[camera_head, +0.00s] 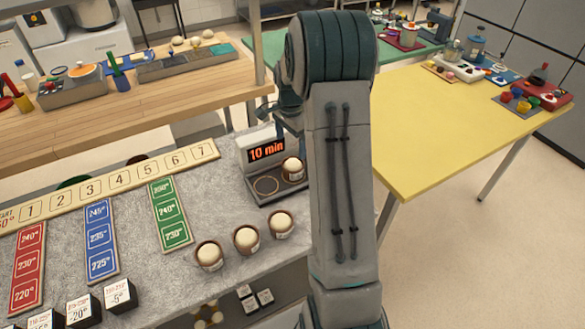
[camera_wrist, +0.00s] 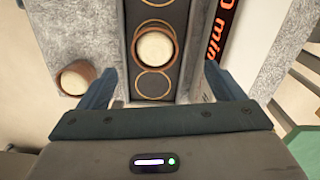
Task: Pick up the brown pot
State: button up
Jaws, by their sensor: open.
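A brown pot with a pale domed top (camera_head: 293,169) stands in a ring on the dark tray of the "10 min" timer stand (camera_head: 266,186). In the wrist view this pot (camera_wrist: 155,49) shows between and ahead of the fingers of my gripper (camera_wrist: 160,68). The gripper is open, with a finger on each side and clear gaps to the pot. Three similar brown pots, left (camera_head: 209,256), middle (camera_head: 246,240) and right (camera_head: 281,225), stand in a row on the grey counter. One pot (camera_wrist: 76,78) also shows outside the left finger in the wrist view. My arm hides part of the head view.
Empty rings (camera_head: 266,185) lie beside the pot on the stand. The upright timer display (camera_head: 266,151) rises close behind it, right of the fingers in the wrist view. A numbered strip (camera_head: 118,180) and colored temperature cards (camera_head: 170,215) cover the counter's left. A yellow table (camera_head: 440,125) stands right.

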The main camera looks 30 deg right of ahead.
aim_at(292, 164)
notch_tip(292, 164, down, 4)
jog(key=shift+r, duration=0.15)
jog(key=shift+s+f+p, duration=0.25)
jog(key=shift+f+p, duration=0.3)
jog(key=shift+f, duration=0.85)
jog(key=shift+s+f+p, duration=0.2)
jog(key=shift+f+p, duration=0.3)
jog(key=shift+f, duration=0.85)
jog(key=c, duration=1.2)
